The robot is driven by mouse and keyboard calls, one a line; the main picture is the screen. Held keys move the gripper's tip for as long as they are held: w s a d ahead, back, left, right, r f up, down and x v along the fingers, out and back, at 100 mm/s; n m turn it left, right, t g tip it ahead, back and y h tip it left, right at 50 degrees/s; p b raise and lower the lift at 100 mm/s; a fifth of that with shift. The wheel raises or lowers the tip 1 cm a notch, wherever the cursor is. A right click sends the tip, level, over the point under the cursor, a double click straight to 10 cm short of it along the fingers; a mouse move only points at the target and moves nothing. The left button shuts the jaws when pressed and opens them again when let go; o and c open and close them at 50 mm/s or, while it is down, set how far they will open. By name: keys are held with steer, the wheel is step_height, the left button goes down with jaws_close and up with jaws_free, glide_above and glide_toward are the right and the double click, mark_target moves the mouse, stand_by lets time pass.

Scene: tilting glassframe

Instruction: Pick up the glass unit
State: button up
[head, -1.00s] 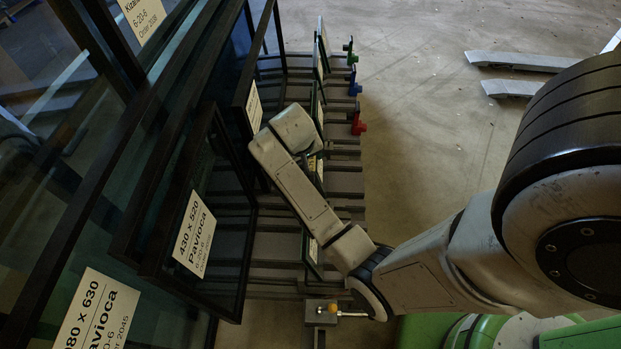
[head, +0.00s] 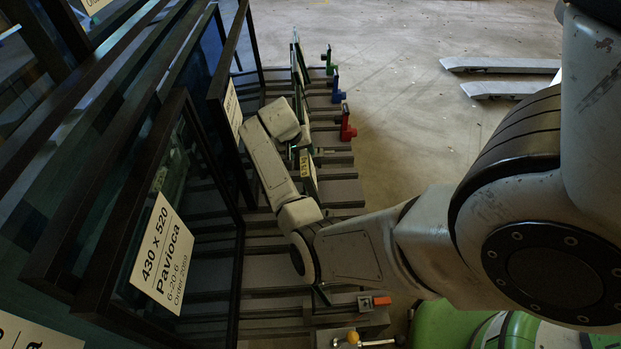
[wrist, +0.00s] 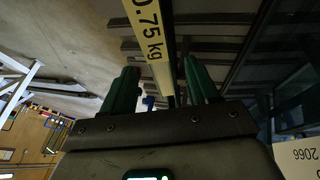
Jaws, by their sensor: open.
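A narrow glass unit with a yellow label reading 0.75 kg (wrist: 150,30) stands edge-on between my gripper's fingers in the wrist view. My gripper (wrist: 160,66) is open, with one green finger on each side of the unit. I cannot tell whether either finger touches it. In the head view my wrist covers most of the gripper. A small upright glass unit with a yellowish label (head: 305,165) shows just beside my wrist, in the slatted rack (head: 342,190).
Large dark-framed panes stand close on the left, one labelled 430 x 520 Pavioca (head: 162,255). Green (head: 328,62), blue (head: 337,90) and red (head: 347,123) clamps line the rack's right side. A yellow-knobbed lever (head: 353,338) is in front.

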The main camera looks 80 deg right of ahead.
mark_target(305, 156)
steer(key=shift+b+x, duration=1.75)
steer(key=shift+x, duration=1.4)
steer(key=shift+s+a+f, duration=0.15)
steer(key=shift+f, duration=0.15)
jaws_close()
steer(key=shift+s, duration=0.1)
steer(key=shift+s+r, duration=0.1)
